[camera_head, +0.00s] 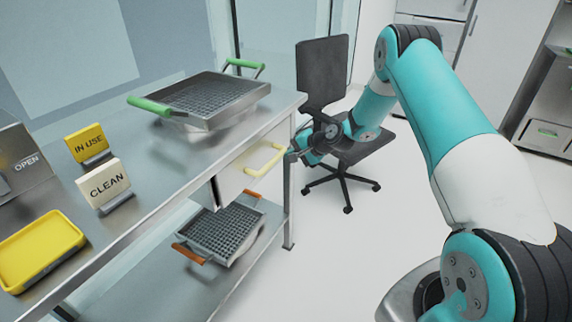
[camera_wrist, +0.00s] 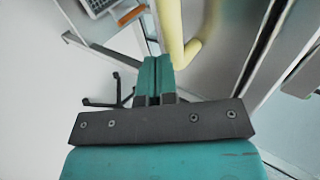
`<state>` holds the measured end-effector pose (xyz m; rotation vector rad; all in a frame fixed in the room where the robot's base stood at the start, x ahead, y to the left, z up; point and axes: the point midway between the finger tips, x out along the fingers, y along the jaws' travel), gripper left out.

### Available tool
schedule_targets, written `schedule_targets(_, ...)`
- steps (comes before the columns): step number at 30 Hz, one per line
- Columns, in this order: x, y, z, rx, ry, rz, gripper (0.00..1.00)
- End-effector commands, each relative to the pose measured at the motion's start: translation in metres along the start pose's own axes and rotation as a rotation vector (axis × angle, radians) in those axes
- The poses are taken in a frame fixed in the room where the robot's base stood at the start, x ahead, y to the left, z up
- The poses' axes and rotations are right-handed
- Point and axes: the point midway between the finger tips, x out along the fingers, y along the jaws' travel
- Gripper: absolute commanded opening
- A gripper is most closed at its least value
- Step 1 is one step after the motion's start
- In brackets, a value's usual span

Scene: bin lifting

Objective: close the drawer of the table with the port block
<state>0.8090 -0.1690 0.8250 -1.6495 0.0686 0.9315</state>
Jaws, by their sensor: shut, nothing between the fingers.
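The steel table (camera_head: 165,165) has a pale drawer (camera_head: 236,181) under its top, at the right end. Its front stands out a little from the table edge, with a dark gap beside it. A yellow handle (camera_head: 258,160) is on the drawer front; the handle also shows large in the wrist view (camera_wrist: 171,28). My gripper (camera_head: 292,155) is shut and empty, just right of the handle. In the wrist view its fingertips (camera_wrist: 155,62) are close to the handle's end; I cannot tell whether they touch. I cannot make out a port block for certain.
A green-handled basket (camera_head: 212,97), "IN USE" (camera_head: 87,143) and "CLEAN" (camera_head: 105,183) signs, a yellow tray (camera_head: 40,250) and an "OPEN" block (camera_head: 25,160) stand on top. An orange-handled basket (camera_head: 222,232) sits below. A chair (camera_head: 322,75) stands behind my gripper.

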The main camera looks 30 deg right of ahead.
Motion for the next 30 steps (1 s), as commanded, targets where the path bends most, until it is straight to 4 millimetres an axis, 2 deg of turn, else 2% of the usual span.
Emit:
schedule_targets(5,0.0,0.0,-0.01,0.009,0.013,-0.001,0.0)
schedule_targets(22,0.001,0.0,-0.008,0.004,0.011,-0.006,0.0)
schedule_targets(28,-0.015,0.02,-0.007,0.006,0.003,0.001,0.0)
schedule_targets(30,-0.033,0.019,-0.008,0.003,0.007,-0.001,0.0)
